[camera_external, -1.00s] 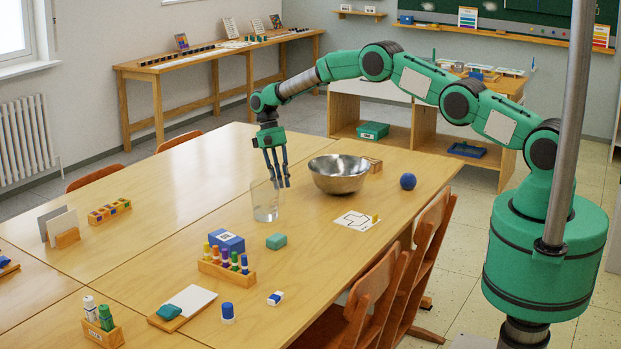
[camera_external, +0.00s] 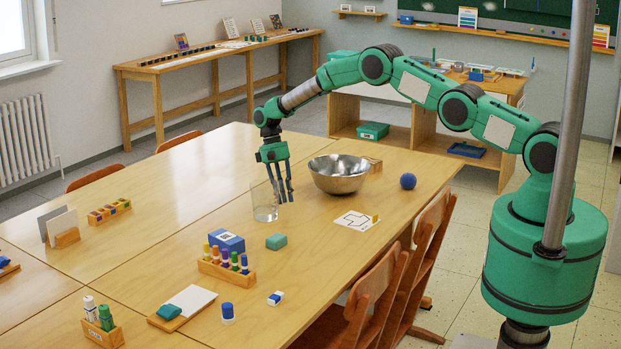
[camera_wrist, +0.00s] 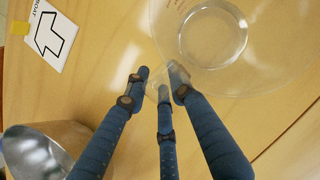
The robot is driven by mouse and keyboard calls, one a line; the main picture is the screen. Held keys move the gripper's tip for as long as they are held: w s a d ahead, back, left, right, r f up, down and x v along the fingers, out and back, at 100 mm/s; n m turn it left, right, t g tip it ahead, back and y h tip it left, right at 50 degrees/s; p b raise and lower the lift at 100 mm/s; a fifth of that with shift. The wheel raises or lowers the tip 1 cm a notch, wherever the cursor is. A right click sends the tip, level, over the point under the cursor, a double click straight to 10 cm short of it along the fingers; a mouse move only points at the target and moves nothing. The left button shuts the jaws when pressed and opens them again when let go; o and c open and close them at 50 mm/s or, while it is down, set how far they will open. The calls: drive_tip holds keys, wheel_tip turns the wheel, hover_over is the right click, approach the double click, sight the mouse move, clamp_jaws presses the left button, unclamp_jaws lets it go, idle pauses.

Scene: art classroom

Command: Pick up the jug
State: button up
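The jug (camera_external: 264,208) is a clear, see-through vessel standing upright on the wooden table. In the wrist view the jug (camera_wrist: 212,38) fills the upper right, with its round base and faint red marks showing. My gripper (camera_external: 284,197) points down just right of the jug, with its blue fingers low beside the wall. In the wrist view the fingertips of my gripper (camera_wrist: 160,80) are apart, and a small clear part of the jug shows between them. I cannot tell whether they touch it.
A metal bowl (camera_external: 339,178) stands close right of my gripper. A blue ball (camera_external: 407,181) and a puzzle card (camera_external: 355,221) lie farther right. The table left of the jug is clear.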

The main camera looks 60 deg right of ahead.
sight(284, 185)
idle(0.4)
clamp_jaws()
drive_tip(key=shift+r, duration=0.35)
drive_tip(key=shift+r+p, duration=0.4)
drive_tip(key=shift+r, duration=1.15)
drive_tip(key=s+a+r+p, duration=0.1)
drive_tip(key=s, duration=1.4)
drive_tip(key=shift+s+r+p, duration=0.15)
drive_tip(key=shift+s+p, duration=0.25)
idle(0.5)
